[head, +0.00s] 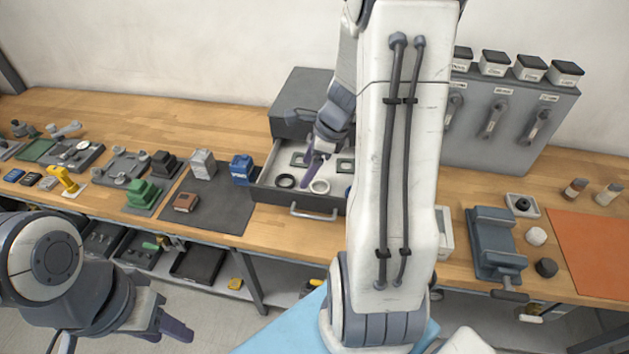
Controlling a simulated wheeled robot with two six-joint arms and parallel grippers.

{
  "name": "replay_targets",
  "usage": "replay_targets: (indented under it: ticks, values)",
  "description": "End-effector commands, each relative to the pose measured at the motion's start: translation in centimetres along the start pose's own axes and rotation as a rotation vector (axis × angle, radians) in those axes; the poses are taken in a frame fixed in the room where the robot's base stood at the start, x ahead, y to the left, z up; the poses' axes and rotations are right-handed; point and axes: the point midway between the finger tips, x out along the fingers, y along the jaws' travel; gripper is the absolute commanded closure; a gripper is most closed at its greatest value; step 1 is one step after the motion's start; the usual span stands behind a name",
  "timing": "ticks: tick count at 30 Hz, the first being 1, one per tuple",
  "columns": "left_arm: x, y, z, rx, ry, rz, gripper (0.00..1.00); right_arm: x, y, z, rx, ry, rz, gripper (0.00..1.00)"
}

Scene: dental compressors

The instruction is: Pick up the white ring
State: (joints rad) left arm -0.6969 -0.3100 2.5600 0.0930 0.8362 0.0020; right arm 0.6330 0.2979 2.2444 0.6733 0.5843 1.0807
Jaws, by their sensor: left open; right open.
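The white ring (319,187) lies in an open drawer (296,197) of a dark grey cabinet on the workbench. A black ring (285,181) lies to its left in the same drawer. My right gripper (315,160) is open and points down over the drawer, with its purple-grey fingertips just above and behind the white ring. I cannot tell whether a fingertip touches it. My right arm hides the right part of the drawer. My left gripper (172,326) is open and empty at the lower left, in front of the bench.
A vise (495,244) stands to the right of my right arm. A grey panel cabinet (515,115) stands behind. The drawer's front handle (314,212) faces me.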

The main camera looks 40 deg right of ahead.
Motion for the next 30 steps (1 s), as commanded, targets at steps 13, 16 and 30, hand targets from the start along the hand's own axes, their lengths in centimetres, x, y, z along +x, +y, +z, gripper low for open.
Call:
replay_targets:
  ticks: [13, 16, 30]
  values:
    - [0.3, 0.0, 0.0, 0.0, 0.0, 0.0, 0.55, 2.4, -3.8, -7.9, 0.483, -0.01, -0.092, 0.18]
    - [0.6, 0.0, 0.0, 0.0, 0.0, 0.0, 0.55, 3.8, -4.0, -7.8, 0.48, -0.011, -0.092, 0.18]
    - [1.3, -0.1, 0.1, 0.001, 0.0, 0.0, 0.55, 9.1, -4.3, -7.4, 0.475, -0.01, -0.092, 0.18]
